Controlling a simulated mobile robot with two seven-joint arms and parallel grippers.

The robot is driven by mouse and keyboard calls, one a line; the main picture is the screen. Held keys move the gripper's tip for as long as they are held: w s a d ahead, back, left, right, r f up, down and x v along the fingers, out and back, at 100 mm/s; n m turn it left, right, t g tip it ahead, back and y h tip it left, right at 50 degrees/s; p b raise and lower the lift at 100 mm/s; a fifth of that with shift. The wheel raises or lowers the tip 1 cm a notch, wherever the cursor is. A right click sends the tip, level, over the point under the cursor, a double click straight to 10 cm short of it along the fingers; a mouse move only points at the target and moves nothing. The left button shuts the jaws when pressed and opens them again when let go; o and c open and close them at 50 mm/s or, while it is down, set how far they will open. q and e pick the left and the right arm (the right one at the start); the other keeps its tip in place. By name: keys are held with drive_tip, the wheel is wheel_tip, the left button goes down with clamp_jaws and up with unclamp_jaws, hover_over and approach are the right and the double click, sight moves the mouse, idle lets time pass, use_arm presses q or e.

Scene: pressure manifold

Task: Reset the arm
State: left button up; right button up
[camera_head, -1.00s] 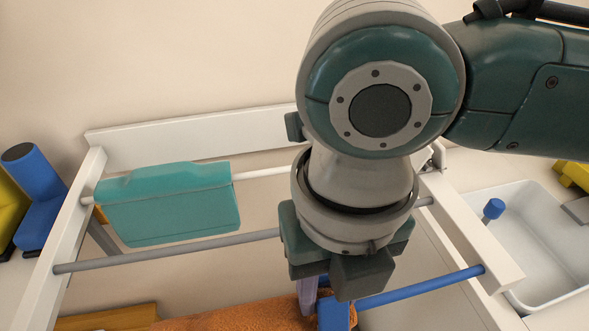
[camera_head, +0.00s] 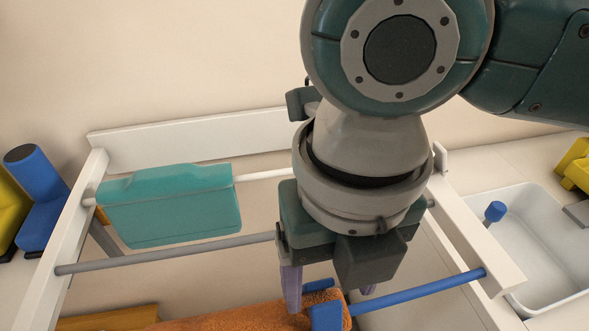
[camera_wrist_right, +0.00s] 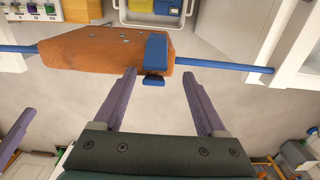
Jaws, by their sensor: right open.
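My right gripper (camera_head: 328,289) hangs over the front of the white frame in the head view, with its arm coming in from the upper right. In the right wrist view its two purple fingers (camera_wrist_right: 165,100) are apart with nothing between them.
A grey rod (camera_head: 170,253) and the blue rod (camera_head: 420,291) cross the frame. A white tray (camera_head: 530,285) stands at the right, and blue and yellow parts (camera_head: 40,200) at the left.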

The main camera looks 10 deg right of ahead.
wheel_tip(320, 180, up, 7)
drive_tip(key=shift+r, duration=0.15)
drive_tip(key=shift+s+a+m, duration=0.15)
drive_tip(key=shift+a+m, duration=0.15)
drive_tip(key=shift+a, duration=0.05)
drive_tip(key=s+a+f+m+y, duration=0.1)
drive_tip(key=s+a+m+y, duration=0.1)
drive_tip(key=a+m+y, duration=0.4)
drive_tip(key=s+d+f+m+t+h+p, duration=0.1)
drive_tip(key=s+d+f+m+t+h, duration=0.2)
drive_tip(key=d+m, duration=0.85)
drive_tip(key=s+d+f+m+t+h+p, duration=0.15)
drive_tip(key=s+d+m+h, duration=0.35)
drive_tip(key=m, duration=1.1)
wheel_tip(320, 180, up, 34)
drive_tip(key=w+y+p, duration=0.1)
drive_tip(key=y+p, duration=0.1)
drive_tip(key=p, duration=3.1)
drive_tip(key=shift+d+g, duration=0.45)
drive_tip(key=shift+w+f, duration=0.1)
drive_tip(key=shift+f, duration=0.05)
